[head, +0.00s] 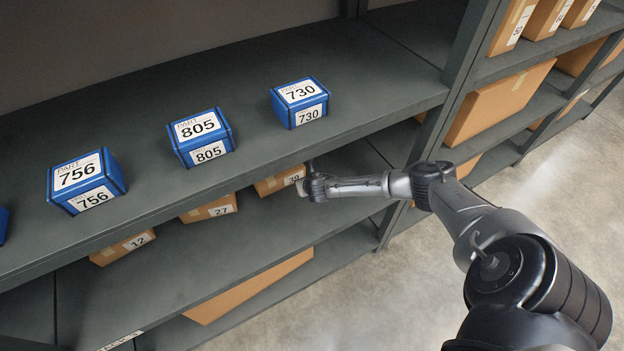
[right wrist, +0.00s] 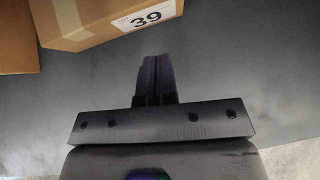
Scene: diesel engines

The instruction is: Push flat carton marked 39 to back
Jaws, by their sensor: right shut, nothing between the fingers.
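The flat carton marked 39 (head: 276,182) is a brown box with a white label on the shelf below the blue boxes. In the right wrist view the carton (right wrist: 85,22) fills the upper left, its label reading 39 facing me. My right gripper (right wrist: 157,60) is shut and empty, its fingertips just in front of the carton's lower label edge; I cannot tell whether they touch it. In the head view my right gripper (head: 309,183) is at the right end of the carton and hides part of its label. My left gripper is not in view.
Cartons marked 27 (head: 210,208) and 12 (head: 123,247) stand to the left on the same shelf. The upper shelf (head: 240,175) carries several blue boxes above. A metal upright (head: 425,125) stands right of the gripper. The shelf front before the cartons is clear.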

